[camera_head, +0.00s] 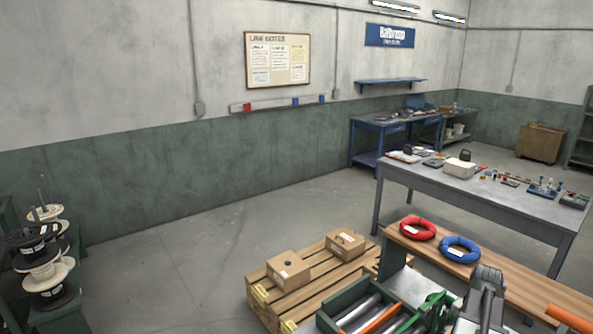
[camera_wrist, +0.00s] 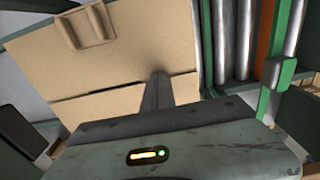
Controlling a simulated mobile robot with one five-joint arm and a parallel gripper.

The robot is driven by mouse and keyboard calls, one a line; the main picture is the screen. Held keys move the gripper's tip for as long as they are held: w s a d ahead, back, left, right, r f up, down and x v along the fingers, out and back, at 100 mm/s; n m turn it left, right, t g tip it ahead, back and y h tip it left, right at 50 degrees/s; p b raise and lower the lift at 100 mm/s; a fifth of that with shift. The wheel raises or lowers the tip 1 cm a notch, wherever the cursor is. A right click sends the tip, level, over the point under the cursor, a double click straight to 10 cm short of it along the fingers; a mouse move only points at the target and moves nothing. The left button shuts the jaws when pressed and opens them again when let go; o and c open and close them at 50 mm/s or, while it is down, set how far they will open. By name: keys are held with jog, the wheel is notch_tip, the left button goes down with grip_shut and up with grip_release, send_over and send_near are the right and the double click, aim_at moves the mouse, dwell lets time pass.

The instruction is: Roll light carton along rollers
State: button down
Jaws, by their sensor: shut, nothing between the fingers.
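In the wrist view a light brown carton (camera_wrist: 125,60) fills much of the upper left and middle, very close to my gripper. It has a seam across it and a raised tab-like piece (camera_wrist: 85,28) near its top. My gripper (camera_wrist: 158,82) is shut and empty, with its fingers in front of the carton's face; I cannot tell whether they touch it. Grey metal rollers (camera_wrist: 222,40) in a green frame (camera_wrist: 284,75) lie right of the carton. The head view shows rollers (camera_head: 352,312) at the bottom, but I cannot make out this carton there.
A wooden pallet (camera_head: 262,297) carries two small cartons, one nearer (camera_head: 288,271) and one farther (camera_head: 345,245). A wooden bench (camera_head: 500,272) holds a red coil (camera_head: 417,229) and a blue coil (camera_head: 460,249). Spools (camera_head: 47,272) stand at left. The floor behind the pallet is clear.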

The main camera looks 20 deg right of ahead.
jog(key=w+a, duration=0.2)
jog(key=w, duration=0.4)
jog(key=shift+f, duration=0.15)
jog(key=shift+a, duration=0.15)
dwell(0.4)
notch_tip(320, 180, up, 8)
jog(key=p, duration=0.8)
jog(key=shift+w, duration=0.15)
